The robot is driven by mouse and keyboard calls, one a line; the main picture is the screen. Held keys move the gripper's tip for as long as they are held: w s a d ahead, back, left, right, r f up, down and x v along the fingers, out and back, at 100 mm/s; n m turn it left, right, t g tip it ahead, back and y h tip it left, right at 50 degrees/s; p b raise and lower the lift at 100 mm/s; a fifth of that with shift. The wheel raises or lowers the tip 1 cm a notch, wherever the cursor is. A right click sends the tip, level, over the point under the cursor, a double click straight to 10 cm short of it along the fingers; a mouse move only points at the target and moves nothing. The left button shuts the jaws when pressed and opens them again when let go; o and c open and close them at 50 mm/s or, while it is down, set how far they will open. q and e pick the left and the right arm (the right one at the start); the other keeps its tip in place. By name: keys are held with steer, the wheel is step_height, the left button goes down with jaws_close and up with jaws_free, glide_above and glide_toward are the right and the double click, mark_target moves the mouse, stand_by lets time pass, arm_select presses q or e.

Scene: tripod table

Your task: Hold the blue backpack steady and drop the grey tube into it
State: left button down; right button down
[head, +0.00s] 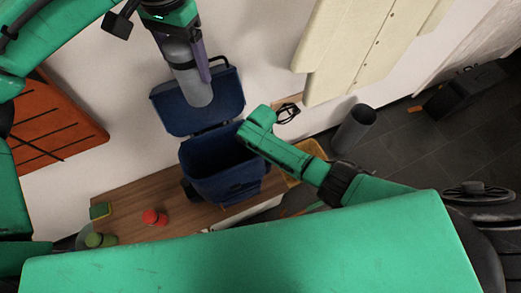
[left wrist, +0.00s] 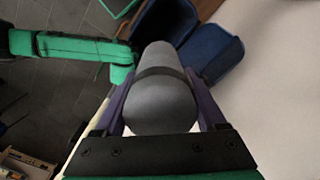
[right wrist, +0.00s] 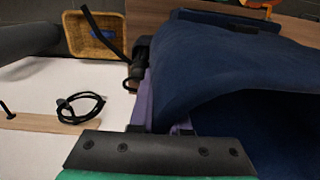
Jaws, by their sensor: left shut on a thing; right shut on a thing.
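The blue backpack (head: 222,182) stands open on the wooden surface, its flap (head: 195,110) folded back toward the wall. The grey tube (head: 195,88) is tilted above the flap, its lower end over the flap rather than the opening. My left gripper (head: 187,62) is shut on the tube; in the left wrist view the tube (left wrist: 160,100) lies between both fingers, with the backpack (left wrist: 210,52) beyond. My right gripper (head: 248,132) is shut on the backpack's right rim. In the right wrist view the blue fabric (right wrist: 225,65) covers part of the fingers. The backpack's inside is dark.
A red item (head: 154,217), a green item (head: 97,240) and a green-yellow block (head: 100,210) lie on the wooden surface (head: 130,195), left of the backpack. A yellow basket (head: 306,150), black cable (head: 288,113) and dark grey bin (head: 353,130) are to the right.

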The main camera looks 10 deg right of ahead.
mark_target(178, 41)
arm_select(q)
steer(key=shift+f, duration=3.35)
jaws_free()
step_height(178, 41, up, 12)
arm_select(e)
steer(key=c, duration=0.8)
jaws_free()
